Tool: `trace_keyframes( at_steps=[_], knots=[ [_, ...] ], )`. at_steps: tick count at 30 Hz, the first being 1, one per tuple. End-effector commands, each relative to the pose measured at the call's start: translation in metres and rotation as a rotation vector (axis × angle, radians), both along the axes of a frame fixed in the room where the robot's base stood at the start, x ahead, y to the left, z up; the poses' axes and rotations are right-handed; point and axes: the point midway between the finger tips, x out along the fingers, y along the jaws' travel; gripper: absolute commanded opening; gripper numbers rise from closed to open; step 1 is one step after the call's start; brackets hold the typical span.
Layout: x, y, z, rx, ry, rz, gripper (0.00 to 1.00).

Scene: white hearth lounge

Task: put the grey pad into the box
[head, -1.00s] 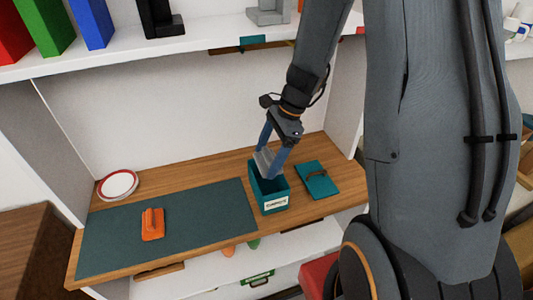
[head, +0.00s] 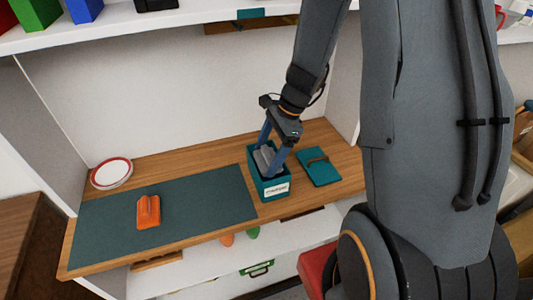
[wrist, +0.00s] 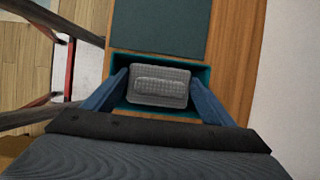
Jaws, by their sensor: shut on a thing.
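The grey pad (head: 264,157) is between the blue fingers of my gripper (head: 271,160), at the mouth of the teal box (head: 274,188). In the wrist view the grey pad (wrist: 158,85) shows a raised grip bar and sits inside the outline of the box's rim (wrist: 200,73). My gripper (wrist: 158,92) is shut on the pad, with a finger at each side. The box stands upright on the wooden shelf, with a white label on its front. The pad's lower part and the box floor are hidden.
A dark green mat (head: 190,203) lies to the left, bearing an orange pad (head: 148,211). A red-rimmed white plate (head: 111,173) is at the back left. An upper shelf (head: 150,28) overhangs behind.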

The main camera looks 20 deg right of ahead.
Motion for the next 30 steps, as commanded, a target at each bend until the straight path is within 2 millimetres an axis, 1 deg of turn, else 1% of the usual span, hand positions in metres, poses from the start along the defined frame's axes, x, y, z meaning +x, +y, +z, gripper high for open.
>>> trace_keyframes(
  at_steps=[12, 13, 16, 17, 26, 30],
  knots=[
    [0.0, 0.0, 0.0, 0.0, 0.0, 0.0, 0.55],
    [0.0, 0.0, 0.0, 0.0, 0.0, 0.0, 0.79],
    [0.0, 0.0, 0.0, 0.0, 0.0, -0.001, 0.96],
    [0.0, 0.0, 0.0, 0.0, 0.0, -0.001, 0.99],
    [0.0, 0.0, 0.001, 0.0, -0.001, -0.001, 0.99],
    [0.001, -0.005, 0.011, 0.0, -0.004, -0.002, 0.99]
  ],
)
